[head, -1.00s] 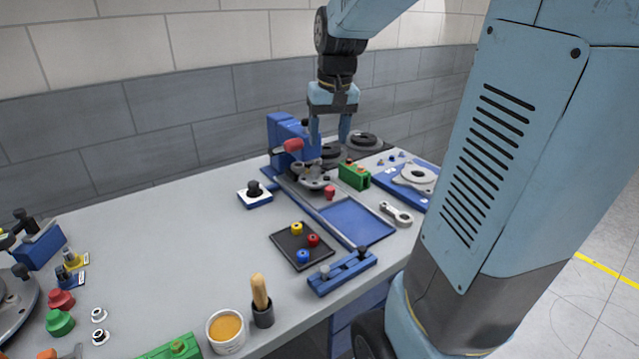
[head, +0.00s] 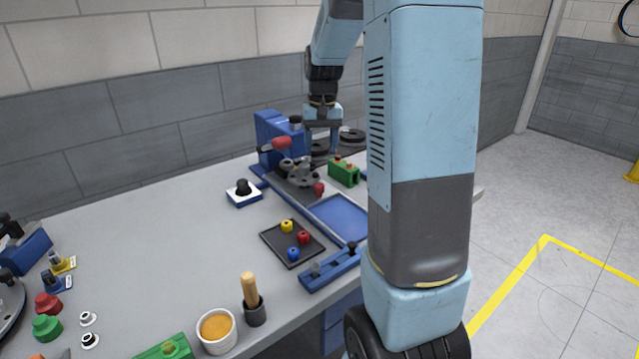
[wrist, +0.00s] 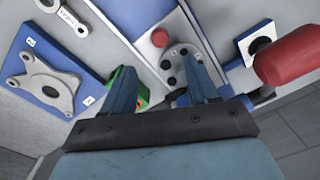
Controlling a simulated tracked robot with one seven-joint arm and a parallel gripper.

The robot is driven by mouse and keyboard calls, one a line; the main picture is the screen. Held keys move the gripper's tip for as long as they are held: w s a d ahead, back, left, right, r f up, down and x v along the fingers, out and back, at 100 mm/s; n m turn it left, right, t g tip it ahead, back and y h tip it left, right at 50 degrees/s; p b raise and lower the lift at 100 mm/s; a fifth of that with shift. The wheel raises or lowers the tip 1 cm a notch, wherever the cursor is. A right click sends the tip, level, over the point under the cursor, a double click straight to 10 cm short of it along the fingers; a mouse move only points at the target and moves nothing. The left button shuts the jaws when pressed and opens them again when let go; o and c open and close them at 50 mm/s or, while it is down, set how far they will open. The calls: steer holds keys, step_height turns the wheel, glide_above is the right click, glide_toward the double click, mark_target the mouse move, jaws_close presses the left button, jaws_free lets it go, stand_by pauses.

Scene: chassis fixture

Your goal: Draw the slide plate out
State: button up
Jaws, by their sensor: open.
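The slide plate (head: 297,187) is a grey plate lying in the long blue fixture (head: 254,168) at the back of the bench. It has a red knob (head: 319,188) at its near end. In the wrist view the plate (wrist: 186,40) shows the same red knob (wrist: 160,38) and several dark round spots. My gripper (head: 321,148) is open and empty over the fixture, and it also shows in the wrist view (wrist: 158,70) with its fingers apart. The red knob appears just past the fingertips, apart from them. My gripper partly hides the plate.
A red-handled clamp (head: 276,143) rises beside the plate, near my gripper; its handle (wrist: 285,60) is right of my fingers in the wrist view. A green block (head: 343,173) stands close on the other side. A black tray (head: 277,246) with coloured parts lies in front.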

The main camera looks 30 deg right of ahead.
mark_target(319, 185)
step_height(319, 185, down, 12)
steer(key=shift+a+r, duration=0.1)
steer(key=shift+a, duration=0.05)
stand_by(0.3)
steer(key=shift+c, duration=0.2)
jaws_close()
stand_by(0.3)
